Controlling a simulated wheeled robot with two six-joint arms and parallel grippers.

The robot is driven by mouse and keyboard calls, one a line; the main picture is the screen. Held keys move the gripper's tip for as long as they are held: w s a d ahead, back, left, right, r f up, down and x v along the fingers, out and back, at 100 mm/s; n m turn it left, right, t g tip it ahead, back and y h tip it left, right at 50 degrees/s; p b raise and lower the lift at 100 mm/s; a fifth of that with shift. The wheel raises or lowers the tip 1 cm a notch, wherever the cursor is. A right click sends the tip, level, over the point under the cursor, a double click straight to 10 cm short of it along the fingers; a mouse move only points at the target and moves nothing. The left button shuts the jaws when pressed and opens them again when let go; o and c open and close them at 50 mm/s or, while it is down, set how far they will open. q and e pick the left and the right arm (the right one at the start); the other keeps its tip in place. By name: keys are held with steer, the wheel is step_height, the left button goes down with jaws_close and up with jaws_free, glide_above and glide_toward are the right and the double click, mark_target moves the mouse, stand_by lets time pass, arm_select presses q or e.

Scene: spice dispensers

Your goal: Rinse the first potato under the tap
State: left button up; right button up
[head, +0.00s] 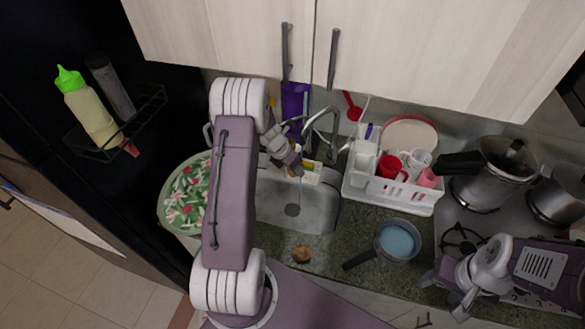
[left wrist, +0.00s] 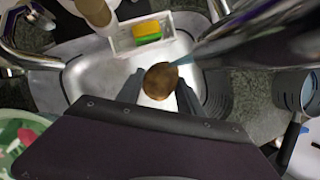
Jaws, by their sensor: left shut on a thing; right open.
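A brown potato (left wrist: 161,80) is between the fingers of my left gripper (left wrist: 160,92), which is shut on it above the sink basin (left wrist: 92,78). In the head view my left gripper (head: 293,168) is over the back of the sink (head: 325,208), close to the curved metal tap (head: 325,125). A bluish streak beside the potato in the left wrist view may be water; I cannot tell whether it touches the potato. Another brown potato (head: 301,253) lies on the counter in front of the sink. My right gripper (head: 446,296) is open and empty at the lower right.
A small white tray (left wrist: 140,34) with green and yellow sponges sits behind the sink. A white dish rack (head: 392,196) with cups stands to its right. A pan (head: 398,241) sits on the counter, and pots (head: 497,175) stand further right.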

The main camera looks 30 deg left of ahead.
arm_select(q)
steer(key=shift+w, duration=0.1)
stand_by(0.5)
steer(key=shift+w+d, duration=0.15)
steer(key=shift+d, duration=0.4)
steer(key=shift+a, duration=0.15)
steer(key=shift+s+a+p, duration=0.2)
steer(key=shift+a+p, duration=0.1)
steer(key=shift+a, duration=0.15)
